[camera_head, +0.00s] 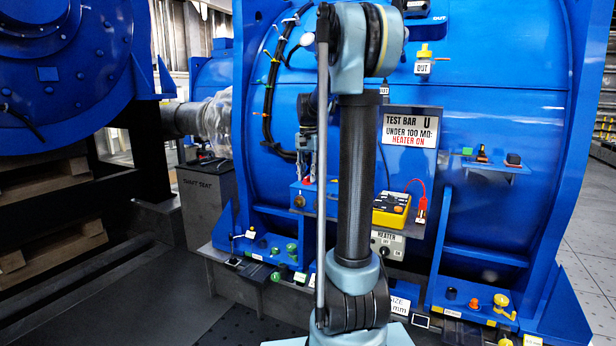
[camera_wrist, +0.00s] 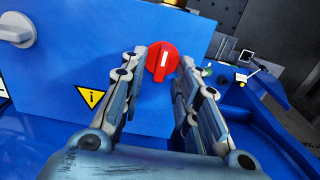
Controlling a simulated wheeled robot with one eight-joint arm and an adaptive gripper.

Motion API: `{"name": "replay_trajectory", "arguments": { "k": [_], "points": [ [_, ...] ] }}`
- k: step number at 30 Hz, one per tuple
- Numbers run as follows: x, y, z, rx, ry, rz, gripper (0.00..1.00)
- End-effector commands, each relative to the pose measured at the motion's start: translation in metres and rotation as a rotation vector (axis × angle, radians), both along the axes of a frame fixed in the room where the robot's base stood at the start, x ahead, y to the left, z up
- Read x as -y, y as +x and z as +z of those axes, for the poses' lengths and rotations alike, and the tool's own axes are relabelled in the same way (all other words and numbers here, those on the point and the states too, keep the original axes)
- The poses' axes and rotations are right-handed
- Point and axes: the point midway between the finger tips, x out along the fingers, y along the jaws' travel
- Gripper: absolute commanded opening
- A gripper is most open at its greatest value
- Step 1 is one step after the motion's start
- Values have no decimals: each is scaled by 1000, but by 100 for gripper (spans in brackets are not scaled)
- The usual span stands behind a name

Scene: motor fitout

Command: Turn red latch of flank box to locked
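The red latch (camera_wrist: 160,70) is a round red knob with a white bar on a blue face of the flank box (camera_wrist: 60,70). In the wrist view its white bar stands nearly upright in the picture. My gripper (camera_wrist: 163,58) is open, one finger on each side of the latch. A narrow gap seems to show at each side; I cannot tell whether either finger touches. In the head view my gripper (camera_head: 307,148) is small, just above the blue box (camera_head: 300,197), partly hidden by my arm.
A grey knob (camera_wrist: 17,30) and a yellow triangle label (camera_wrist: 90,96) are on the same blue face. In the head view a yellow meter (camera_head: 391,208), a heater switch box (camera_head: 387,244) and a sign (camera_head: 410,128) are to the right. Black cables (camera_head: 268,105) run down the blue housing.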

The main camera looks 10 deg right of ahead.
Motion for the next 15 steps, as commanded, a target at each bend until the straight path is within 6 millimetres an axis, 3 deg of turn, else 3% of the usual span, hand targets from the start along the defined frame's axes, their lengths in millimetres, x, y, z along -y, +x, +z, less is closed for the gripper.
{"name": "replay_trajectory", "arguments": {
  "k": [8, 15],
  "points": [
    [0, 0, 5, -1, -1, 0, 29],
    [0, 0, 38, -1, 0, 0, 29]
  ]
}}
